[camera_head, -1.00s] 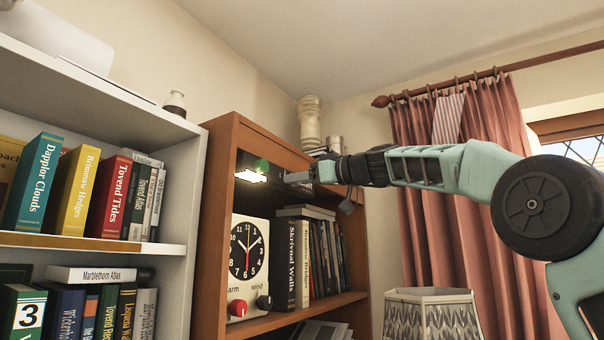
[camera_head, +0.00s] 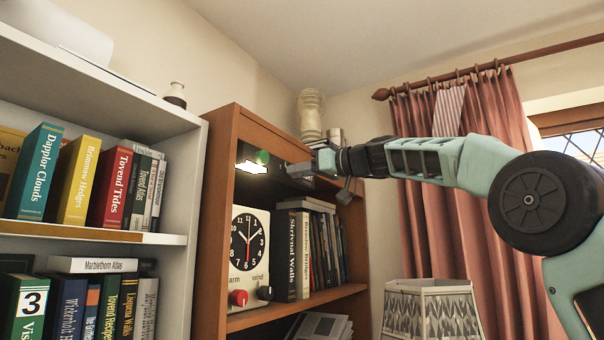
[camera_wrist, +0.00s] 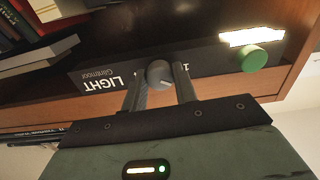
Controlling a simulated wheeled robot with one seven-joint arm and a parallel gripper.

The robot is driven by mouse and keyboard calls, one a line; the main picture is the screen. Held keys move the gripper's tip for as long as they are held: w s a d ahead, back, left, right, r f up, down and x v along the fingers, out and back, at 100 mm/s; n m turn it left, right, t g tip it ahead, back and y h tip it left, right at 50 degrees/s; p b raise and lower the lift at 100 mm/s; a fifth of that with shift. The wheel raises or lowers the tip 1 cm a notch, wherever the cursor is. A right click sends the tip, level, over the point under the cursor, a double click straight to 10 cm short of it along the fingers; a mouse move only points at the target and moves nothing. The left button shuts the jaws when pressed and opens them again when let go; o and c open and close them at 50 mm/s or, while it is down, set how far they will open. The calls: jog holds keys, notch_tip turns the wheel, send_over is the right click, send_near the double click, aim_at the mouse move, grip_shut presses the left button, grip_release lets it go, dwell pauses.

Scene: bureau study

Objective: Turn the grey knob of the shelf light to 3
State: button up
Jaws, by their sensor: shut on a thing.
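The shelf light is a dark panel (camera_wrist: 205,58) under the top of the brown bookcase, lettered "LIGHT", upside down in the wrist view. Its grey knob (camera_wrist: 159,74) sits between the fingertips of my gripper (camera_wrist: 160,80), which is shut on it. A digit "1" shows just beside the knob; other marks are hidden by the fingers. A green knob (camera_wrist: 254,60) sits on the same panel, beside a lit white strip (camera_wrist: 250,36). In the head view my gripper (camera_head: 290,170) reaches in at the panel from the right, and the grey knob is hidden there.
Below the light, a white clock (camera_head: 247,245) with a red knob and a dark knob stands beside a row of books (camera_head: 310,247). The bookcase side (camera_head: 216,215) is at left. A lampshade (camera_head: 430,310) stands at lower right, before pink curtains (camera_head: 520,230).

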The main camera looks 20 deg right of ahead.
jog(key=m, duration=1.5)
jog(key=shift+m, duration=0.4)
jog(key=shift+d, duration=0.1)
jog(key=o, duration=1)
jog(key=shift+c, duration=0.2)
